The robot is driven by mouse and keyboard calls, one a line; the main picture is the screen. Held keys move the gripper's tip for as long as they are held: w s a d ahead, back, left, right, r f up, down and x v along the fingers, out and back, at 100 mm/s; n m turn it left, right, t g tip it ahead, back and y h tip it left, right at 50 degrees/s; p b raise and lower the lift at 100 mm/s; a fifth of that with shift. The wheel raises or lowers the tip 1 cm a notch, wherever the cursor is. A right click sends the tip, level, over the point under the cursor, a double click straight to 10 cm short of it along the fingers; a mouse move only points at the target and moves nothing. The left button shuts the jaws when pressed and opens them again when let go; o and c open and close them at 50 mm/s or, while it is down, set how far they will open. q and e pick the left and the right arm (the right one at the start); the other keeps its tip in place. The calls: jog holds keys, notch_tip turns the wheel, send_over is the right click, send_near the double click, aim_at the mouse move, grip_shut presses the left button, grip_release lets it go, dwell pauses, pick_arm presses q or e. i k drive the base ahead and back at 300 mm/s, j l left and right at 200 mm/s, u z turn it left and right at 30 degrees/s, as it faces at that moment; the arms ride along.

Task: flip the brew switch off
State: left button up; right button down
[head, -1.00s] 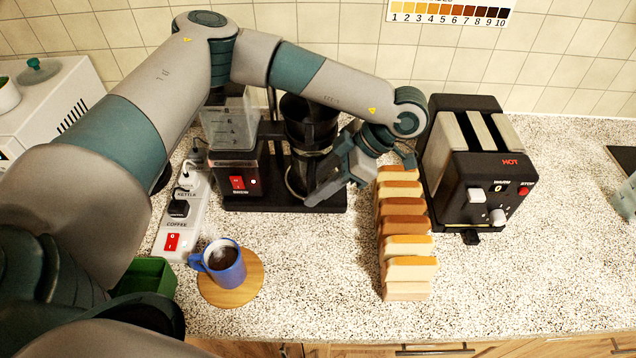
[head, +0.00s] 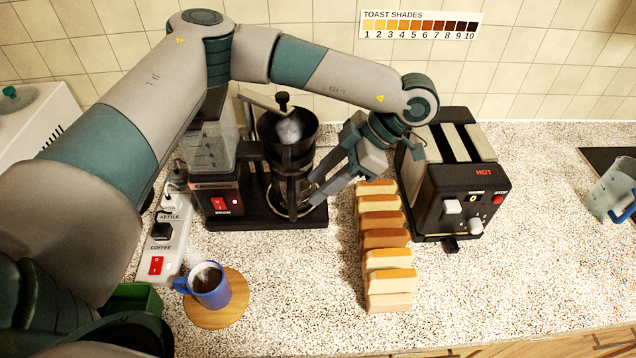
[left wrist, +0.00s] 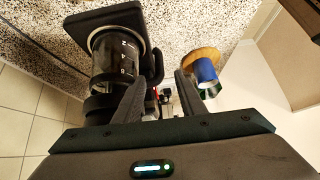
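The brew switch (head: 218,204) is a red rocker on the front of the black coffee maker (head: 270,216), with a small lit lamp beside it. I cannot tell its position surely. My left gripper (head: 318,188) is open and empty, just right of the glass carafe (head: 288,192) and apart from the switch. In the left wrist view the left gripper (left wrist: 160,84) shows a gap between its fingers, with the carafe (left wrist: 112,56) beside the left finger. A small red patch shows in the gap, too small to identify. My right gripper is not in view.
A power strip (head: 168,240) with its own red switch lies left of the coffee maker. A blue mug (head: 210,287) of dark drink stands on a round wooden coaster (head: 228,318). A clear jug (head: 610,190) is far right.

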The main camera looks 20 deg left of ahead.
aim_at(219, 203)
jog(key=k, duration=1.45)
